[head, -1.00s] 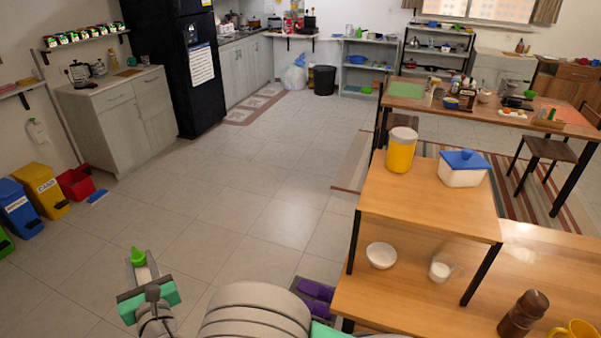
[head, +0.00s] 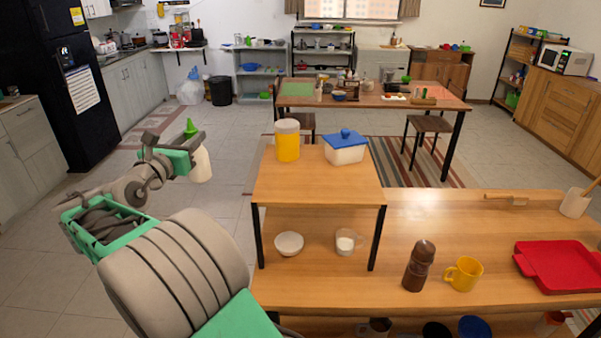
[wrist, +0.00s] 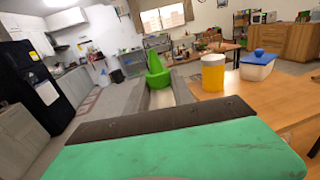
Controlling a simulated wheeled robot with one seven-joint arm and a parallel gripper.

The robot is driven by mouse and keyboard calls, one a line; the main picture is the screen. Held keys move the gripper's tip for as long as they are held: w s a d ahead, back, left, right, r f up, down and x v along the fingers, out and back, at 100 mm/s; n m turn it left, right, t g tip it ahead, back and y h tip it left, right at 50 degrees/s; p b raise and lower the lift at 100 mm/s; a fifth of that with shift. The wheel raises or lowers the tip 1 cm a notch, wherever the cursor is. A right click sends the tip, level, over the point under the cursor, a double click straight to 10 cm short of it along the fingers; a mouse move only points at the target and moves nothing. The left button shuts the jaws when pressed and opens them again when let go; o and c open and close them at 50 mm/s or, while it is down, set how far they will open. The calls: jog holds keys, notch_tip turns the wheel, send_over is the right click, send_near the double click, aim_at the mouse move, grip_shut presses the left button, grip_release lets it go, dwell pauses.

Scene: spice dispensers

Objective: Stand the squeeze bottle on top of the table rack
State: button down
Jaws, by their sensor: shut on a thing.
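The squeeze bottle (head: 201,166) has a white body and a green nozzle cap. My gripper (head: 192,148) is shut on it and holds it upright in the air, left of the table rack. In the wrist view the green cap (wrist: 157,74) shows between the fingers; most of the bottle is hidden there. The table rack (head: 305,191) is a small wooden shelf on black legs, standing on the wooden table (head: 440,225). On its top are a yellow canister with a pale lid (head: 287,141) and a white container with a blue lid (head: 345,148).
The rack's top is clear in front of the canister and the container. Under it stand a white bowl (head: 289,243) and a glass cup (head: 347,241). A brown grinder (head: 419,266), a yellow mug (head: 464,273) and a red tray (head: 560,266) are on the table to the right.

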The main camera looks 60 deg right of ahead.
jog(key=s+d+r+m+g, duration=0.2)
jog(key=s+d+r+g, duration=0.1)
jog(key=s+d, duration=0.3)
jog(key=s+d+r+m+g, duration=0.25)
jog(key=s+d+r, duration=0.2)
jog(key=d, duration=0.35)
jog(key=s+d+f, duration=0.3)
jog(key=s+f, duration=0.3)
jog(key=s+d+f, duration=0.3)
jog(key=s+f, duration=0.3)
jog(key=f, duration=0.1)
jog(key=shift+s+f+g+h, duration=0.15)
jog(key=shift+f+g+h, duration=0.05)
jog(key=shift+g+h, duration=0.2)
jog(key=shift+n, duration=0.25)
jog(key=shift+f, duration=0.2)
jog(key=c, duration=1.1)
grip_release()
